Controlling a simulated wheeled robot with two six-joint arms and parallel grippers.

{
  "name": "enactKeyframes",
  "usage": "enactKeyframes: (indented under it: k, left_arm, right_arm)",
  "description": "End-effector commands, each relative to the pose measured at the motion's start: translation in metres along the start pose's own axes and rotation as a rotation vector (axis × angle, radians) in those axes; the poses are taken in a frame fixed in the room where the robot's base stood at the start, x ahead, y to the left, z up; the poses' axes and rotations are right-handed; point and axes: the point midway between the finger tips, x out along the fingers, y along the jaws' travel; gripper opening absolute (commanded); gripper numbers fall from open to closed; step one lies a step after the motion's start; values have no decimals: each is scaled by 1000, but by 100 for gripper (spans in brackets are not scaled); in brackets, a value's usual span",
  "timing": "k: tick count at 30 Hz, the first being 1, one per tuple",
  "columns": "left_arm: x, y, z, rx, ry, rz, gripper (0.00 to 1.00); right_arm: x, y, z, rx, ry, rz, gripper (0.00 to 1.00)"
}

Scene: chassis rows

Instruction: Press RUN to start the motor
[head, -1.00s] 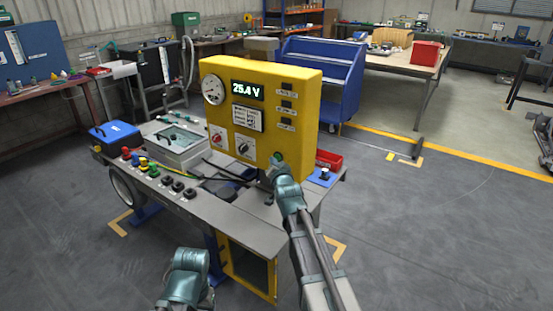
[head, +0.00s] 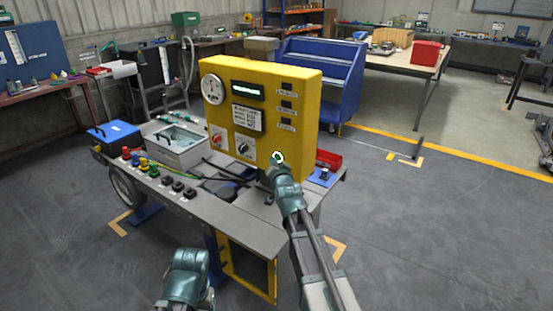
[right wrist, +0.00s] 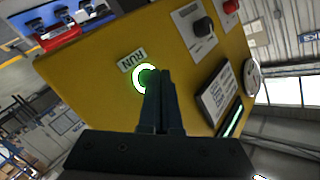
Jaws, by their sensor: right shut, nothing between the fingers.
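The yellow control panel (head: 300,98) stands on the grey bench. Its RUN button (head: 278,157) is low on the right of the front face, with a green-white ring lit around it. In the right wrist view the lit ring (right wrist: 138,80) sits below the RUN label (right wrist: 131,61). My right gripper (head: 279,165) is shut and empty, its fingertips close to the button and partly covering it. Whether they touch it I cannot tell. The display (head: 248,89) shows a bright bar. A teal part of my left arm shows at the bottom; its fingers are not visible.
A round gauge (head: 212,89) and two knobs are on the panel's left side. Several coloured posts (head: 154,170) line the bench's front edge. A red bin (head: 328,160) is right of the panel. A blue cart (head: 325,75) stands behind.

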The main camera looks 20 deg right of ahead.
Motion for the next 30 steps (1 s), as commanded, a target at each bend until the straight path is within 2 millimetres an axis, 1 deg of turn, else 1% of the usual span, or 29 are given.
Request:
enactKeyframes:
  k: [8,24,30]
  left_arm:
    - [0,0,0,0,0,0,72]
    - [0,0,0,0,0,0,72]
    - [0,0,0,0,0,0,72]
  right_arm:
    - [-1,-1,1,-1,0,0,0]
    - [-36,-26,26,-2,-2,0,0]
    - [-42,-30,30,-1,0,0,0]
